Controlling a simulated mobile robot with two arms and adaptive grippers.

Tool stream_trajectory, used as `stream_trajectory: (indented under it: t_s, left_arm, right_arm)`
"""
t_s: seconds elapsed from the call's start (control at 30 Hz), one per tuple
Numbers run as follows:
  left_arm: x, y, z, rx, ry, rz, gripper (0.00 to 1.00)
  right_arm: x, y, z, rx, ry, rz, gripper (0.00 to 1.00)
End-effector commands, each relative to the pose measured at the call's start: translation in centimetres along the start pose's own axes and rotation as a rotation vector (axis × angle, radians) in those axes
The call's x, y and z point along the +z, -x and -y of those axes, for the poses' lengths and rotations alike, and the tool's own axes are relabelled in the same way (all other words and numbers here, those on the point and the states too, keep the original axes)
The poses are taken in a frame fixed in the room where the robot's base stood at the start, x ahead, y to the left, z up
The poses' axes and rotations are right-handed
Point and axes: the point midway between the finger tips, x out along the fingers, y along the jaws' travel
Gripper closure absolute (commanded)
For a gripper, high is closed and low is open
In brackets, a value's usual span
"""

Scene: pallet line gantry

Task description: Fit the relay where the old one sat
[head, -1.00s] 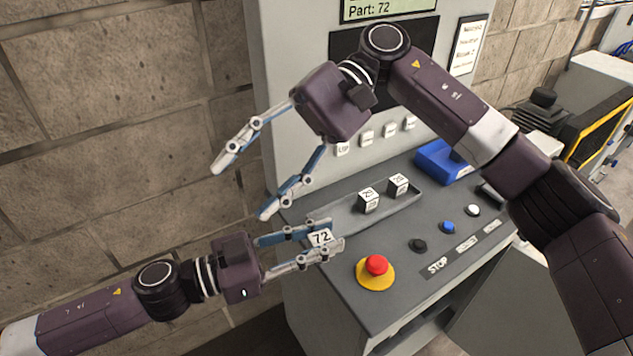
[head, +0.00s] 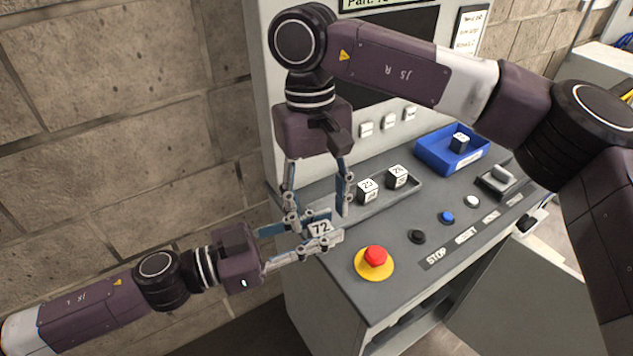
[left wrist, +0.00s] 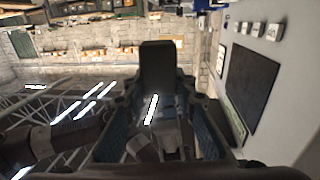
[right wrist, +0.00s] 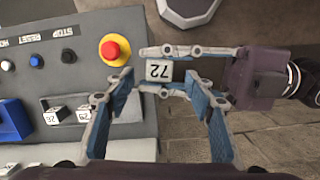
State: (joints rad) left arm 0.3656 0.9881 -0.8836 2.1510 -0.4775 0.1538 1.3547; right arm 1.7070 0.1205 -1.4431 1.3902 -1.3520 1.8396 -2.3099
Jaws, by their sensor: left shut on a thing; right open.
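The relay marked 72 (head: 320,228) is a small white-topped cube. My left gripper (head: 329,226) is shut on it and holds it in front of the console's left edge. It also shows in the right wrist view (right wrist: 158,71), between the left gripper's fingers. My right gripper (head: 317,213) is open and points down just above the relay, its fingers spread on either side, with no clear grip on it. Two other numbered cubes, one marked 23 (head: 367,191) and one whose number is hard to read (head: 397,177), sit in a grey tray (head: 413,190).
A red stop button (head: 375,256) and several small buttons line the console front. The wall is at left.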

Motion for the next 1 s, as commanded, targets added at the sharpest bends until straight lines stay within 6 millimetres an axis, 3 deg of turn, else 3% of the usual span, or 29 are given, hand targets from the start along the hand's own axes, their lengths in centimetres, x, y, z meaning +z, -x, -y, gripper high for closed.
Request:
stream_trajectory:
  t_s: [0.1, 0.3, 0.73, 1.0]
  left_arm:
    - [0.0, 0.0, 0.0, 0.0, 0.0, 0.0, 0.99]
    - [0.0, 0.0, 0.0, 0.0, 0.0, 0.0, 0.99]
    - [0.0, 0.0, 0.0, 0.0, 0.0, 0.0, 0.99]
    - [0.0, 0.0, 0.0, 0.0, 0.0, 0.0, 0.99]
  right_arm:
    - [0.1, -2.3, 0.0, -0.001, 0.0, 0.003, 0.51]
    - [0.0, -4.8, 0.0, -0.001, -0.001, 0.001, 0.51]
    - [0.0, -5.8, 0.0, -0.002, -0.001, -0.001, 0.51]
    - [0.0, -5.8, 0.1, -0.002, -0.001, -0.001, 0.79]
